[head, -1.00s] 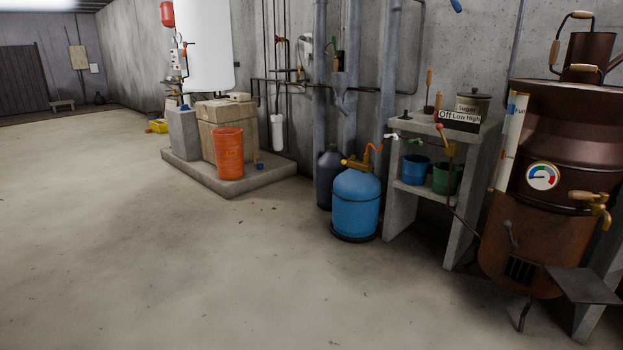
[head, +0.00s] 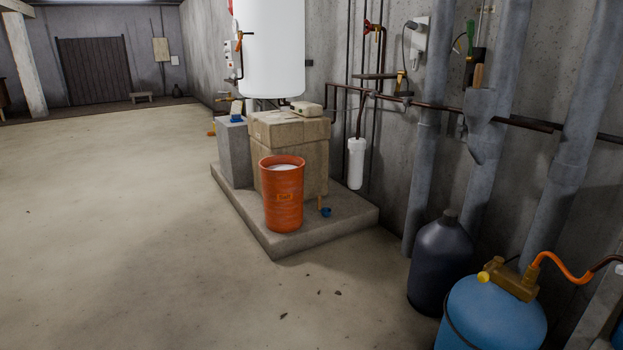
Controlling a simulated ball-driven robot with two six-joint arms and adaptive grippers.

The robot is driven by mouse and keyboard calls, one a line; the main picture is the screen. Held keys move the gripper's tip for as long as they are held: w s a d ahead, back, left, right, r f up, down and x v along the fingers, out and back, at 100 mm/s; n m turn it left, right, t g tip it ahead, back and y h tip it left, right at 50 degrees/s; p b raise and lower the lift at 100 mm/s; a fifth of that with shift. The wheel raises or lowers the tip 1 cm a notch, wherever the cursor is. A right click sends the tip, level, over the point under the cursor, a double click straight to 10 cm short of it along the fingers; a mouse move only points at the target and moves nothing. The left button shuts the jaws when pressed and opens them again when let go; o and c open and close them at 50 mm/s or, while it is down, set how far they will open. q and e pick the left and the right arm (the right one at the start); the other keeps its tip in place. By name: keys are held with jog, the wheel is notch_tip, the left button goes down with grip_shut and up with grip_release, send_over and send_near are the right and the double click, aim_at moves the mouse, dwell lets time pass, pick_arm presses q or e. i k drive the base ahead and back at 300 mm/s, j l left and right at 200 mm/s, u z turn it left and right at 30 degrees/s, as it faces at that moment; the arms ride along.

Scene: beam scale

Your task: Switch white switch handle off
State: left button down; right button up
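No part that I can identify for sure as the white switch handle shows in the head view. A white wall box (head: 415,45) with a dark cable hangs on the concrete wall at the upper right. Small white fittings (head: 228,55) sit on the left side of the white tank (head: 272,45); they are too small to read, and I cannot tell whether one is the switch. Neither of my grippers is in view.
A concrete plinth (head: 330,225) carries a cardboard box (head: 290,150) and an orange bucket (head: 283,205). A dark bottle (head: 440,265) and a blue gas cylinder (head: 495,320) stand at the lower right by grey pipes (head: 428,130). The floor (head: 120,220) at left is clear.

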aim_at(418, 53)
jog(key=i+z, duration=0.1)
jog(key=i, duration=0.6)
jog(key=i+j+z, duration=0.1)
jog(key=i, duration=0.55)
jog(key=i+z, duration=0.6)
jog(key=z, duration=0.2)
jog(key=i+j+z, duration=0.15)
jog(key=z, duration=0.25)
jog(key=i+j+z, duration=0.25)
jog(key=z, duration=0.15)
jog(key=i+j+z, duration=0.5)
jog(key=i+l, duration=0.05)
jog(key=i, duration=0.05)
